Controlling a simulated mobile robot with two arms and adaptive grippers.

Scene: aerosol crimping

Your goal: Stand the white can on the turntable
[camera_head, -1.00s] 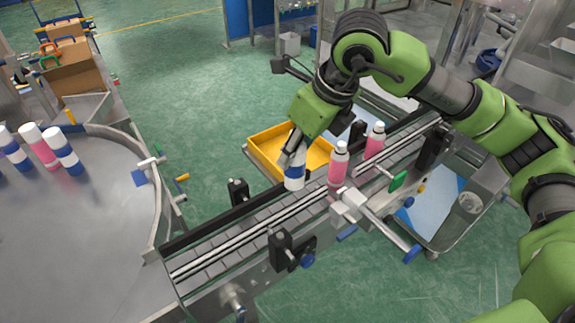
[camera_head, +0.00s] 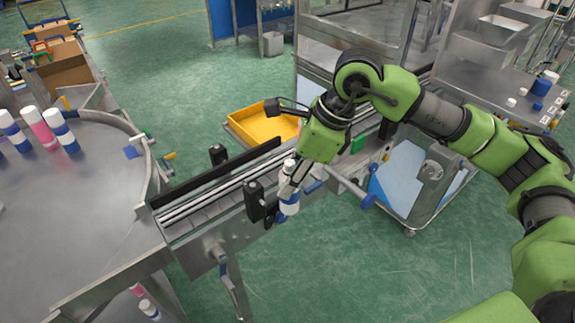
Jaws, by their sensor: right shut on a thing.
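The can is roughly upright. It appears held at the near side of the conveyor, off the belt; its exact height is hard to tell. The fingers cover part of it. The turntable (camera_head: 85,215) is the wide grey round surface at the left, well away from the gripper. Near its far left edge stand a blue and white can (camera_head: 14,130), a pink and white can (camera_head: 40,129) and another blue and white can (camera_head: 62,131). My left gripper is out of view.
The conveyor (camera_head: 205,200) with rails and black posts (camera_head: 255,201) lies between gripper and turntable. A raised metal rim (camera_head: 150,165) borders the turntable. A yellow tray (camera_head: 262,124) is behind the conveyor. The turntable's middle and front are bare.

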